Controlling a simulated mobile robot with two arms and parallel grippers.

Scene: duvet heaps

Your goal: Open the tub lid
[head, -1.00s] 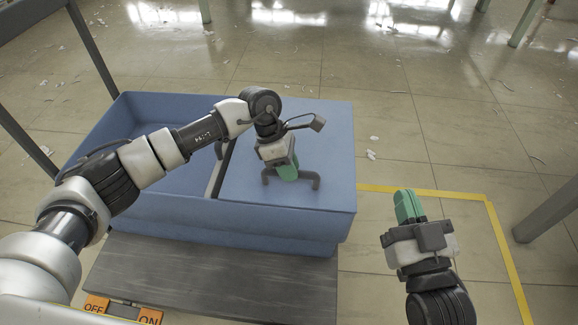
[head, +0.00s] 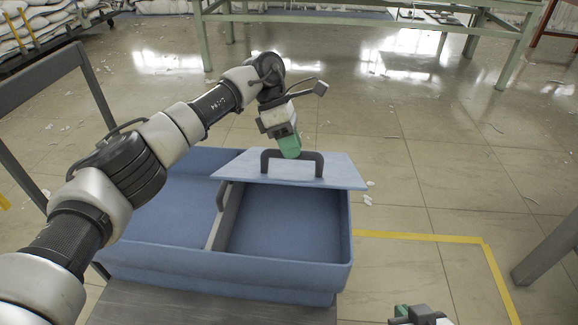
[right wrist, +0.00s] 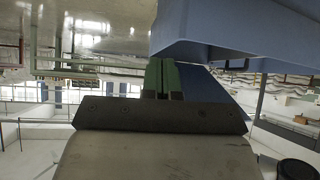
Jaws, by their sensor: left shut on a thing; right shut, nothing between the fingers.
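The blue tub (head: 230,275) stands in the lower middle of the head view. Its lid (head: 338,172), a flat light-blue panel with a dark arched handle (head: 318,163), is raised and tilted at the far side of the right compartment. The right compartment (head: 285,220) is uncovered and looks empty. My left gripper (head: 290,148) is shut on the lid handle, from above. My right gripper (head: 403,312) is shut and empty, low at the bottom edge of the head view, right of the tub and apart from it. Its green fingers (right wrist: 160,77) lie together in the right wrist view.
The tub's left compartment (head: 160,195) is open, beside a grey divider (head: 226,222). A grey frame post (head: 95,95) stands at left and a grey leg (head: 550,245) at right. A green table frame (head: 370,22) stands behind. The tiled floor right of the tub is mostly clear.

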